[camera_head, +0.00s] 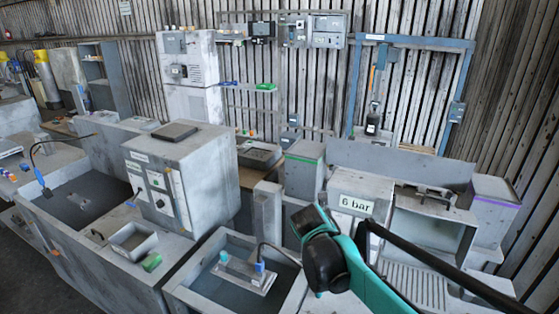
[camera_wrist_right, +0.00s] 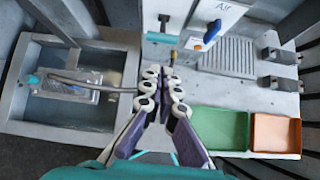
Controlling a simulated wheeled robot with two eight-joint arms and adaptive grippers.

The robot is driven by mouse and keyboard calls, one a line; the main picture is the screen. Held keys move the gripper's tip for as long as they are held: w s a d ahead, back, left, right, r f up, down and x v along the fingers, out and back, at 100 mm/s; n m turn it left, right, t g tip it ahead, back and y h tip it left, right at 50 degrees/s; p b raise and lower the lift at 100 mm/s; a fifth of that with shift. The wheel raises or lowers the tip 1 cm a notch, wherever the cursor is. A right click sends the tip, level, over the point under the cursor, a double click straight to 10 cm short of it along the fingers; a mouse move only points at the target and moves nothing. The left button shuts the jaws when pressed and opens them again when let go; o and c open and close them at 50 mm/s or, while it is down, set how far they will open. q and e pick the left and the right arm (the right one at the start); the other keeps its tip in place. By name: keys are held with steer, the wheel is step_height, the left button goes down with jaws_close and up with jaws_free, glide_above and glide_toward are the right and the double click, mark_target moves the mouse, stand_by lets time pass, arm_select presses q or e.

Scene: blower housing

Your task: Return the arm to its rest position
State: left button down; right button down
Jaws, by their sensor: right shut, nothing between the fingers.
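My right arm (camera_head: 350,262), teal and black, comes in from the lower right in the head view. It is bent in front of the housing labelled "6 bar" (camera_head: 356,204). My right gripper (camera_wrist_right: 163,80) shows in the wrist view, with its two purple and white jointed fingers close together. It is shut and empty, above a light grey work surface. The fingers cannot be made out clearly in the head view. My left gripper is in neither view.
A sunken grey basin holding a metal block (camera_wrist_right: 68,88) with a cable lies left in the wrist view. A green tray (camera_wrist_right: 222,131) and an orange tray (camera_wrist_right: 274,133) lie right. A grey control cabinet (camera_head: 210,180) stands left of the arm in the head view.

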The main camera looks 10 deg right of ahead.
steer(key=s+a+f+m+y+b, duration=0.2)
steer(key=s+f+m+y+b, duration=0.2)
steer(key=s+f+m+b, duration=1.1)
steer(key=s+f+m, duration=0.8)
steer(key=m, duration=0.6)
steer(key=shift+s+a+f+b, duration=0.15)
steer(key=shift+b, duration=0.25)
